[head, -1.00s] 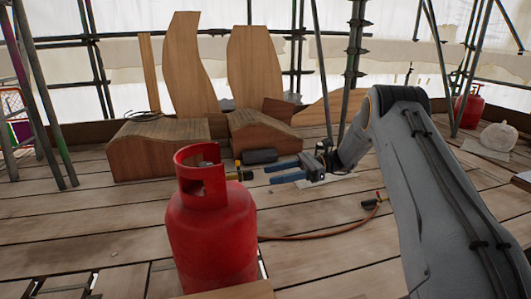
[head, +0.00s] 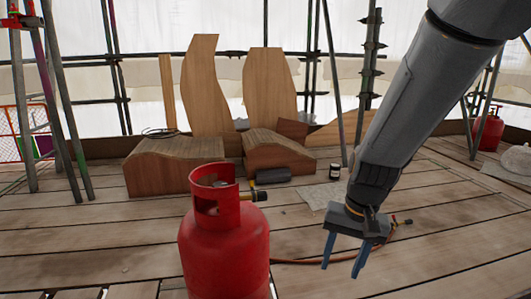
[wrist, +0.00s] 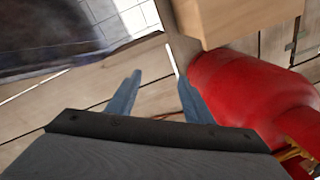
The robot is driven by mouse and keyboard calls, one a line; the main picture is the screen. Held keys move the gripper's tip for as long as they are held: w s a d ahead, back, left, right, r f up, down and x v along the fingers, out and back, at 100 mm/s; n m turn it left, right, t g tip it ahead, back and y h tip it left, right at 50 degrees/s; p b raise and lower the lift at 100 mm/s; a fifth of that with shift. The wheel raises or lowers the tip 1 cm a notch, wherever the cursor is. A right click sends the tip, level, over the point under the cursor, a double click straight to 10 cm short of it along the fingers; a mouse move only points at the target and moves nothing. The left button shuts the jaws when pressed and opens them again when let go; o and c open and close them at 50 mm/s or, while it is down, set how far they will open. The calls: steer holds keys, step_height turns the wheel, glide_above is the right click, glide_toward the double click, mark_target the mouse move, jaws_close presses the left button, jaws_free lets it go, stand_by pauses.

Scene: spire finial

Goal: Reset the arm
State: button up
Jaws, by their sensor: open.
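My gripper (head: 342,266) points down in the head view, right of the red gas cylinder (head: 224,240) and above the plank floor. Its two blue fingers are apart with nothing between them. In the wrist view my gripper (wrist: 155,92) also shows open and empty, with the red cylinder (wrist: 245,90) close to the right finger. I cannot tell whether they touch.
An orange hose (head: 300,261) runs over the planks (head: 110,233) behind the gripper. Curved wooden blocks (head: 160,165) and tall wooden panels (head: 270,90) stand at the back. A dark roll (head: 273,175) and a small jar (head: 335,171) lie beyond. Scaffold poles (head: 60,110) stand left.

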steer(key=s+a+r+n+p, duration=0.2)
steer(key=s+a+r+n, duration=0.4)
steer(key=s+a, duration=0.45)
steer(key=s+a+r+n+p, duration=0.2)
steer(key=s+a+r+n, duration=0.2)
steer(key=s+a+r, duration=0.45)
steer(key=d+r+m+p, duration=0.2)
steer(key=d+r+p, duration=0.4)
steer(key=r+p, duration=0.3)
steer(key=s+d+r+m+p, duration=0.1)
steer(key=d+r+p, duration=0.6)
steer(key=p, duration=0.9)
steer(key=s+d+r+m+h+p, duration=0.1)
steer(key=d+r+m+p, duration=0.2)
steer(key=d+r+p, duration=0.4)
step_height(320, 180, up, 4)
steer(key=p, duration=0.5)
steer(key=shift+s+d+g, duration=0.25)
steer(key=shift+g, duration=0.05)
